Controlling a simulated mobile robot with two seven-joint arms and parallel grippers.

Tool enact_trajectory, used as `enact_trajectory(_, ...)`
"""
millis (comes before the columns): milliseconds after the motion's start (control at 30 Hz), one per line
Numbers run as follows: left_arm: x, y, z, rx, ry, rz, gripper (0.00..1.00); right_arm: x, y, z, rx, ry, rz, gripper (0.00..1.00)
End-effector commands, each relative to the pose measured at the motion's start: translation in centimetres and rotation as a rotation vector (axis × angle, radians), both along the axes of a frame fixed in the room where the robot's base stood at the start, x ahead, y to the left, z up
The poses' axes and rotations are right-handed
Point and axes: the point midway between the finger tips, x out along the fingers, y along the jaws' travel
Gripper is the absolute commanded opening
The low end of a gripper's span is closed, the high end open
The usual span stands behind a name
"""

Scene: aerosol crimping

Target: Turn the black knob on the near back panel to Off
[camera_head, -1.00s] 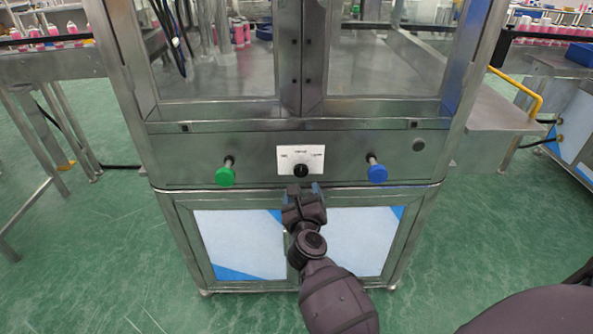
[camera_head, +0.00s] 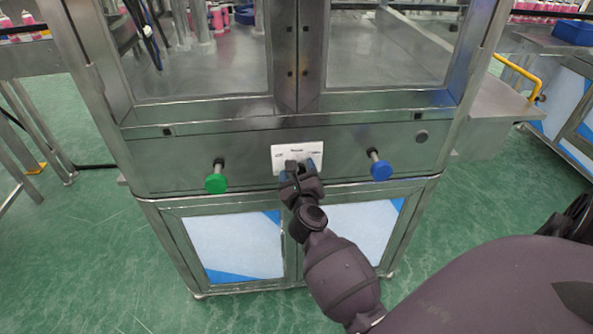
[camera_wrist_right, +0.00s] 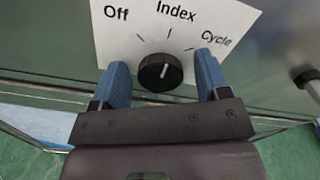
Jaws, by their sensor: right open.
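The black knob (camera_wrist_right: 160,72) sits on a white label plate (camera_wrist_right: 120,30) marked Off, Index and Cycle in the right wrist view. Its pale pointer line points up, slightly right, toward Index. My right gripper (camera_wrist_right: 160,82) is open, with one blue finger on each side of the knob; small gaps show, and I cannot tell whether either finger touches it. In the head view the right gripper (camera_head: 300,168) is in front of the label plate (camera_head: 297,152) and hides the knob. My left gripper is not in view.
A green button (camera_head: 216,183) sticks out left of the plate and a blue button (camera_head: 381,170) right of it. Glazed doors are above the steel panel (camera_head: 250,155). A yellow rail (camera_head: 520,77) is at the right. Green floor lies around the machine.

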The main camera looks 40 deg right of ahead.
Motion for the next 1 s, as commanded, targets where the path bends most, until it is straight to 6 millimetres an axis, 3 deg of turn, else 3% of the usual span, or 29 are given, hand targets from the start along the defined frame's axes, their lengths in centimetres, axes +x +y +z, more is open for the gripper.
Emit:
enact_trajectory(67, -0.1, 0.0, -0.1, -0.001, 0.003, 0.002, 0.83, 0.0, 0.0, 0.0, 0.000, 0.000, 0.000, 0.69)
enact_trajectory(400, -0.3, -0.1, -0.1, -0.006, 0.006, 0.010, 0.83, 0.0, 0.0, 0.0, -0.001, 0.001, 0.000, 0.20)
enact_trajectory(667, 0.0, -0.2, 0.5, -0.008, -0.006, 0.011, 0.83, 0.0, 0.0, 0.2, -0.025, 0.013, 0.000, 0.20)
enact_trajectory(1000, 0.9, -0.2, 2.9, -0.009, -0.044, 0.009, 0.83, 0.1, 0.1, 0.7, -0.195, 0.114, 0.000, 0.20)
